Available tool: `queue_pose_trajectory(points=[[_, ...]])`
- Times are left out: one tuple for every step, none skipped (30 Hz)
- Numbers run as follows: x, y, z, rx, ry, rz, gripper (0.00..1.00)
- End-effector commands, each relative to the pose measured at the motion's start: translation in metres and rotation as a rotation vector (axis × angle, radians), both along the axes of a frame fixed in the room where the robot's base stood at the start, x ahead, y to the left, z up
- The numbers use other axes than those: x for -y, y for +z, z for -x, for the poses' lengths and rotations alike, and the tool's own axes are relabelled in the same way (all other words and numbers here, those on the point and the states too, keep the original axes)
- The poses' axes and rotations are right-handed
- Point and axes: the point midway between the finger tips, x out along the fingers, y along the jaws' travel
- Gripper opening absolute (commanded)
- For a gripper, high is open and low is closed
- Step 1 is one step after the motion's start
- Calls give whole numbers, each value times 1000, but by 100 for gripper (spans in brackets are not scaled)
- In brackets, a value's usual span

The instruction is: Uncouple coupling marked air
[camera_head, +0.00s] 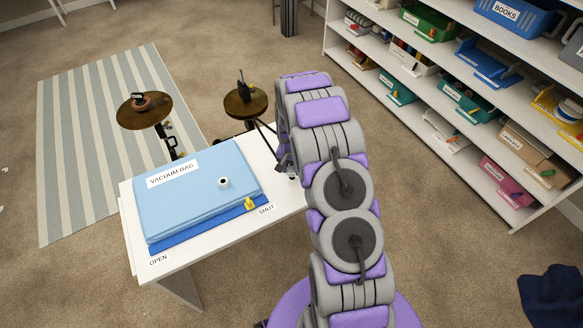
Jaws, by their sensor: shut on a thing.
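My arm reaches up the middle of the picture and bends down at the right end of a white table (222,236). My gripper (287,166) shows only in part at the table's right edge, beside the arm. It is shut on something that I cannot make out. No coupling with an "AIR" mark can be read in this view. A light blue bag (200,188) marked "VACUUM BAG" lies on the table. It has a round white port with a dark centre (224,183). A small yellow piece (249,203) sits at its front right edge, near the "SHUT" label (266,210).
An "OPEN" label (158,260) is at the table's front left. Cymbals on stands (146,110) are behind the table, by a striped rug (75,150). A white shelf (400,97) with coloured bins stands at right. Dark cloth (552,298) lies at lower right. Carpet between is clear.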

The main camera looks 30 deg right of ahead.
Motion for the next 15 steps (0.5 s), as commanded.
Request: queue_pose_trajectory(points=[[0, 0, 0, 0, 0, 0, 4], [0, -1, 0, 0, 0, 0, 4], [0, -1, 0, 0, 0, 0, 4], [0, -2, 0, 0, 0, 0, 4], [0, -3, 0, 0, 0, 0, 4], [0, -3, 0, 0, 0, 0, 4], [0, -4, 0, 0, 0, 0, 4], [0, -5, 0, 0, 0, 0, 4], [0, -6, 0, 0, 0, 0, 4], [0, -6, 0, 0, 0, 0, 4], [0, -7, 0, 0, 0, 0, 4], [0, -8, 0, 0, 0, 0, 4], [0, -8, 0, 1, 0, 1, 4], [0, -9, 0, 1, 0, 1, 4], [0, -10, 0, 1, 0, 1, 4]])
